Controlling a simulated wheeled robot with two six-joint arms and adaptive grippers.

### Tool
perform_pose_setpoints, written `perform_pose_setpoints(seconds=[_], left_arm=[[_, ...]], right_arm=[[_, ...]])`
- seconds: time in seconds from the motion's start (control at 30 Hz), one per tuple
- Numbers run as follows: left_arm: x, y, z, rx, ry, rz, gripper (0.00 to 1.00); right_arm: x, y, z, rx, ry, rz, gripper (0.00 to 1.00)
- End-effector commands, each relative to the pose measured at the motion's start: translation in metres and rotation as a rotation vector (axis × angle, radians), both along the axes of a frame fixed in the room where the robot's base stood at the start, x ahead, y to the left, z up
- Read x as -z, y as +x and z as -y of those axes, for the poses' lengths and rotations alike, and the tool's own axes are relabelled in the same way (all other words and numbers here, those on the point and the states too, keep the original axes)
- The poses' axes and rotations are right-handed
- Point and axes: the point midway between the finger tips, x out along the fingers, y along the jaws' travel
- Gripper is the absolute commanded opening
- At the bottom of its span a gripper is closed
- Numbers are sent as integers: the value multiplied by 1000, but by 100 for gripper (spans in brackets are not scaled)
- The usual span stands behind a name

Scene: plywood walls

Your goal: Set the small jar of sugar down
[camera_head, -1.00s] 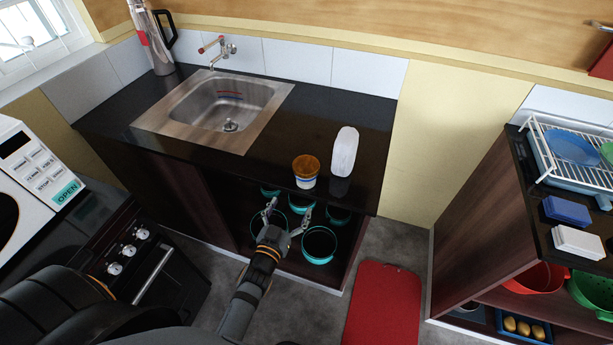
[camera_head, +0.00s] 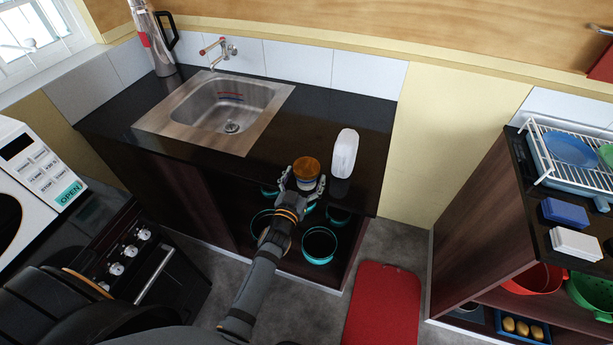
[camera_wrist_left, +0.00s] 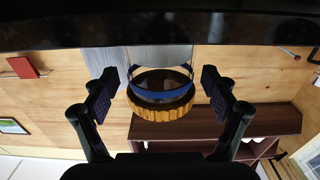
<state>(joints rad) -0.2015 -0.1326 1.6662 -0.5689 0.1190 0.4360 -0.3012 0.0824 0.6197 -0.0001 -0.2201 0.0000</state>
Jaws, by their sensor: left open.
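The small jar of sugar (camera_head: 306,169), with a brown lid and a blue band, stands upright on the black counter (camera_head: 255,172) near its front edge. My left gripper (camera_head: 303,182) is at the jar, with one finger on each side of it. In the left wrist view the jar (camera_wrist_left: 161,88) appears upside down between the spread fingers of the gripper (camera_wrist_left: 160,90), with a visible gap on both sides. My right gripper is in neither view.
A white bottle-like container (camera_head: 344,153) stands just right of the jar. A steel sink (camera_head: 228,103) lies behind left. Teal-rimmed pots (camera_head: 319,245) are on the open shelf below the counter. A red mat (camera_head: 383,305) lies on the floor.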

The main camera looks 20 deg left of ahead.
Motion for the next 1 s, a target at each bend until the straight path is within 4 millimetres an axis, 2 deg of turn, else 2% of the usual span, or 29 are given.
perform_pose_setpoints(seconds=[0.1, 0.3, 0.37, 0.8, 0.83, 1.0], left_arm=[[2, 10, 0, 1, 1, 0, 86], [2, 11, 0, 0, 1, -1, 86], [2, 11, 0, 0, 1, -1, 79], [1, 11, 0, 0, 1, 0, 19], [1, 11, 0, 0, 1, 0, 16], [1, 11, 0, 0, 1, 0, 16]], right_arm=[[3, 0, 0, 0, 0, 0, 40], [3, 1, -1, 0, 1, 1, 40], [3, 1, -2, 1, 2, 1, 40], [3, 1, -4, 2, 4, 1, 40], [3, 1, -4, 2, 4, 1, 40], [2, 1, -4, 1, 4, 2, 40]])
